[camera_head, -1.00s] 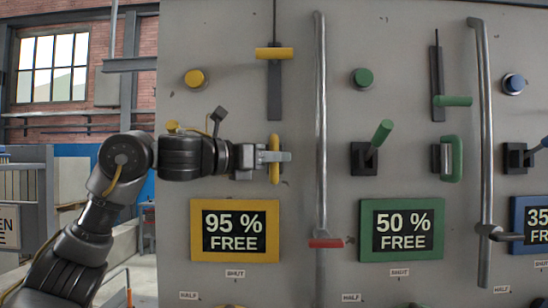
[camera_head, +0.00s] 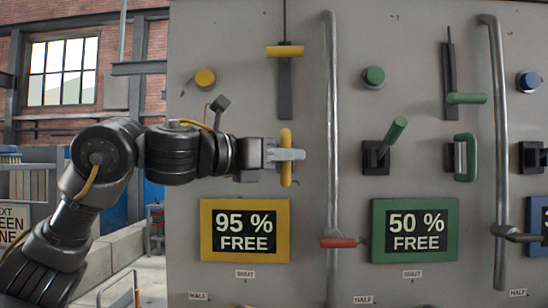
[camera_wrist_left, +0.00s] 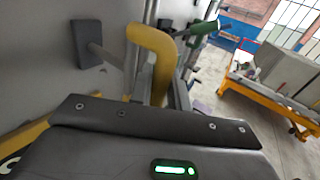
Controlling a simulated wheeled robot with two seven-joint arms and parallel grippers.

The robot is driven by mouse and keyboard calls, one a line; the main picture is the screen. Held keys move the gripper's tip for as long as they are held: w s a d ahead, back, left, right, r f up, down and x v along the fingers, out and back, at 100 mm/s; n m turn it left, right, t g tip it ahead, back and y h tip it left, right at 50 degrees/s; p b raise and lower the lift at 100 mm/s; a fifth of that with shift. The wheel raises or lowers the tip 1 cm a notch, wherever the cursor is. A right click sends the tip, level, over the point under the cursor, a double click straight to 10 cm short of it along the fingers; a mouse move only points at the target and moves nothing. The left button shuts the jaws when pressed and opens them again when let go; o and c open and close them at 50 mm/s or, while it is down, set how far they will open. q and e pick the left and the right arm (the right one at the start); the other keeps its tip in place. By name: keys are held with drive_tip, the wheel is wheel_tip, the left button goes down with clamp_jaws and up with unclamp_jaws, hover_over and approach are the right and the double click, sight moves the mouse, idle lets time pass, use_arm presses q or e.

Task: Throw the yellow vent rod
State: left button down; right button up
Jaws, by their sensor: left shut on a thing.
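On the grey panel (camera_head: 345,100), a yellow upright handle (camera_head: 286,139) stands out above the yellow sign reading 95 % FREE (camera_head: 211,252). My left gripper (camera_head: 286,155) comes in from the left and is shut on this handle. The wrist view shows the handle as a bent yellow bar (camera_wrist_left: 152,42) just beyond the gripper body. Higher up, a yellow crossbar (camera_head: 285,51) sits near the top of a dark upright slot. Which yellow part is called the vent rod, I cannot tell. My arm hides the panel left of the handle. My right gripper is not in view.
A grey vertical pipe (camera_head: 332,120) with a red handle (camera_head: 338,243) runs close right of my gripper. A yellow knob (camera_head: 205,78) is above my forearm. Green controls, including a tilted lever (camera_head: 396,130) and a handle (camera_head: 466,158), stand further right.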

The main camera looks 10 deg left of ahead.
use_arm(q)
drive_tip(key=shift+d+f, duration=0.1)
drive_tip(key=c, duration=1.6)
unclamp_jaws()
drive_tip(key=shift+s, duration=0.1)
drive_tip(key=shift+o, duration=1.1)
drive_tip(key=shift+s, duration=0.15)
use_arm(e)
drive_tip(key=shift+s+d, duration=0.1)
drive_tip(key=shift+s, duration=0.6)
